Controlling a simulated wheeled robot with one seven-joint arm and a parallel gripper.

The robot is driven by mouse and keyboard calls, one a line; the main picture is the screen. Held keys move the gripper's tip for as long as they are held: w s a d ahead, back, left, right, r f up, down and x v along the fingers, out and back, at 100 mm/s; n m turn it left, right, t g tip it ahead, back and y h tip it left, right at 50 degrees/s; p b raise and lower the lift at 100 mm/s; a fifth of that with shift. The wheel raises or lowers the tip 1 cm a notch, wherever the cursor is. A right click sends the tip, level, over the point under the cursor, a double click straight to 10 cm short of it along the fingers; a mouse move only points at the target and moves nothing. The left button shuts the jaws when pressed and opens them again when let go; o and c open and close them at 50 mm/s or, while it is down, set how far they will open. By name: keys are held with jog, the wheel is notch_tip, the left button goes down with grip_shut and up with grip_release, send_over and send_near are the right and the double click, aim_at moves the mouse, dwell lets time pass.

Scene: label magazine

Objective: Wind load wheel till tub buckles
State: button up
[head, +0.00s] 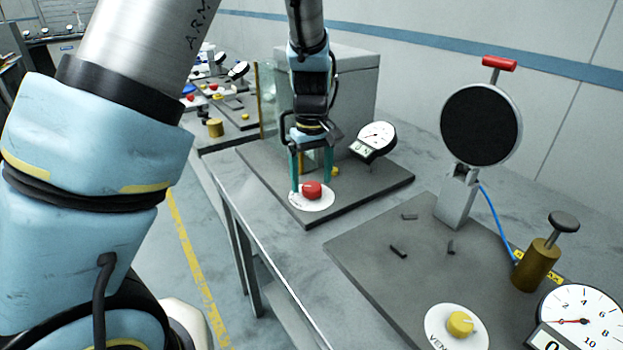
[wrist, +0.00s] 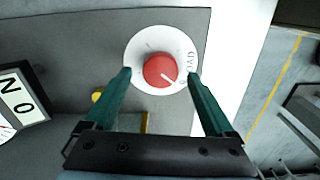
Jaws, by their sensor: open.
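The load wheel is a red knob (head: 312,190) on a round white dial plate (head: 298,201), near the front corner of a dark base plate. In the wrist view the red knob (wrist: 160,70) carries a short pale mark pointing to the lower right, and the white dial (wrist: 148,40) shows the letters "OAD". My gripper (head: 311,180) is open, pointing down at the knob. In the wrist view its green fingertips (wrist: 160,73) lie either side of the knob with a gap on both sides. I cannot make out the tub; my gripper covers much of that station.
A gauge (head: 377,135) with a small display reading "ON" stands right of my gripper. A clear panel (head: 266,100) and a grey cabinet (head: 350,85) stand behind. The nearer base plate (head: 375,265) holds a yellow knob (head: 460,323), a brass plunger (head: 536,264) and a red-handled stand (head: 480,125).

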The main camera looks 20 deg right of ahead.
jog(key=shift+f, duration=0.8)
jog(key=shift+c, duration=0.4)
jog(key=c, duration=1.3)
